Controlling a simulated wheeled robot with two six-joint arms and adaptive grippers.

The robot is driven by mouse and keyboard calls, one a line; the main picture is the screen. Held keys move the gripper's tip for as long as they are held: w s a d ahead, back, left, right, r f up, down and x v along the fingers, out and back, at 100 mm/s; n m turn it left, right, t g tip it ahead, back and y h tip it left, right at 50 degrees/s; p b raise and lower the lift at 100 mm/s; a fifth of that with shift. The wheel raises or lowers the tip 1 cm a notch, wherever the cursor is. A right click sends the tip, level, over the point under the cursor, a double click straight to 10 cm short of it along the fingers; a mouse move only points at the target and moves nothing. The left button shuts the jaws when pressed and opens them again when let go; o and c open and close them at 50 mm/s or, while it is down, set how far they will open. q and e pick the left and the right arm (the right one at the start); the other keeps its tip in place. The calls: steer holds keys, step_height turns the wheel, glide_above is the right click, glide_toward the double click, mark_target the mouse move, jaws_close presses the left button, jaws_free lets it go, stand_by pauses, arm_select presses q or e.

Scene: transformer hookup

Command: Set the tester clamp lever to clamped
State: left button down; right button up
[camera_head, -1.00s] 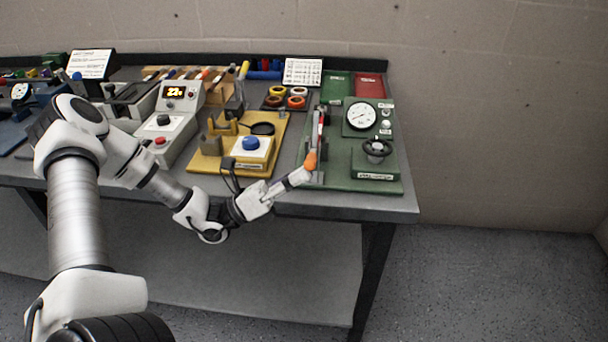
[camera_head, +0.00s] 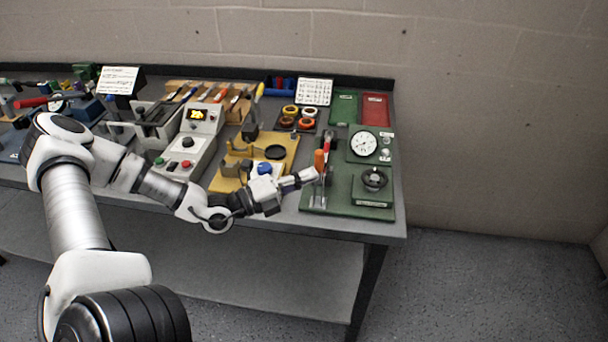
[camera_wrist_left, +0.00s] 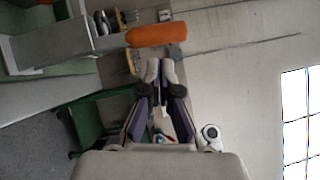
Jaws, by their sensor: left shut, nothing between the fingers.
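A grey box with a lit display (camera_head: 199,115) stands further left. Orange and yellow rings (camera_head: 290,118) lie behind. The bench's front edge runs below the gripper.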

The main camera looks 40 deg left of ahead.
arm_select(q)
steer(key=shift+w+a+r+n+g+y+p, duration=0.4)
steer(key=shift+w+n+p, duration=0.2)
steer(key=shift+n, duration=0.3)
steer(key=shift+w+a+r, duration=0.2)
steer(key=shift+w+r, duration=0.05)
steer(key=shift+w, duration=0.15)
steer(key=shift+s, duration=0.1)
